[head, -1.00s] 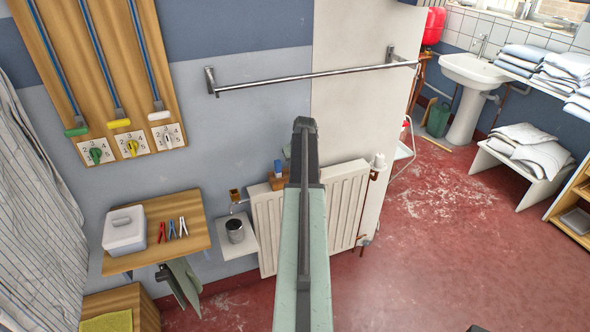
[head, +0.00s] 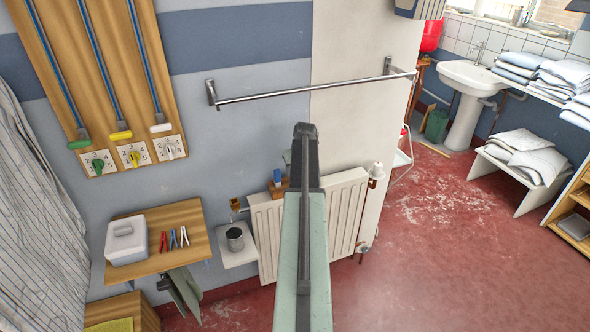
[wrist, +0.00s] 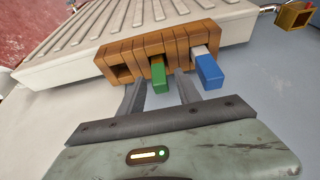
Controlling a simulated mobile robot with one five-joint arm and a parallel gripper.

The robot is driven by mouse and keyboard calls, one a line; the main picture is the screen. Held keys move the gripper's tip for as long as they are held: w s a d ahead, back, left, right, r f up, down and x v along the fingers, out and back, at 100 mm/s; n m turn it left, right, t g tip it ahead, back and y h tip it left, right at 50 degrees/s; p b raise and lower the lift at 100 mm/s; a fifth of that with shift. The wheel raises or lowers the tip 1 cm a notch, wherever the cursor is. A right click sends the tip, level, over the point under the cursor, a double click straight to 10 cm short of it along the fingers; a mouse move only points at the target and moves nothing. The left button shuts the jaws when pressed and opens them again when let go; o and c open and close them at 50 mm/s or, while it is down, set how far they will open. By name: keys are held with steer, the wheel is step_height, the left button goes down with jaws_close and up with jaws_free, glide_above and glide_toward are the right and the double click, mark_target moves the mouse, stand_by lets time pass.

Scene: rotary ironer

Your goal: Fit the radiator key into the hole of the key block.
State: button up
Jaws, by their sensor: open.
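A brown wooden block with slots (wrist: 183,50) stands against the white ribbed radiator in the wrist view. A green handle (wrist: 159,77) and a blue handle (wrist: 209,72) stick out of it, and a square hole at its left end looks empty. I cannot tell which handle is the radiator key. My gripper (wrist: 158,88) is open, with one finger on each side of the green handle's outer end; contact cannot be told. In the head view my arm hides the gripper and part of the block (head: 277,190); the blue handle (head: 277,175) shows above it.
A small yellow-brown square holder (wrist: 295,16) is beyond the radiator; it also shows on the wall in the head view (head: 236,202). A dark cup (head: 235,239) stands on a small white shelf left of the radiator (head: 345,215). A towel rail (head: 310,91) crosses above.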

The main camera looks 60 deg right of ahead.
steer(key=p+v, duration=0.7)
steer(key=v, duration=0.2)
steer(key=shift+r, duration=0.3)
steer(key=w+a+n+y, duration=0.1)
steer(key=w+a, duration=0.4)
steer(key=a, duration=0.5)
steer(key=w+a+f+n, duration=0.1)
steer(key=w+a, duration=0.4)
steer(key=a, duration=0.5)
steer(key=w+a+n+y, duration=0.1)
steer(key=w+a, duration=0.4)
steer(key=a, duration=0.4)
steer(key=s+a+n+g, duration=0.1)
steer(key=s+a+n, duration=0.1)
steer(key=a, duration=1.6)
steer(key=s+a+n+g, duration=0.1)
steer(key=a+n+g, duration=0.1)
steer(key=a, duration=1.7)
steer(key=shift+s+a+f+g+y, duration=0.25)
steer(key=shift+s+f+g+y, duration=0.1)
steer(key=shift+f, duration=0.1)
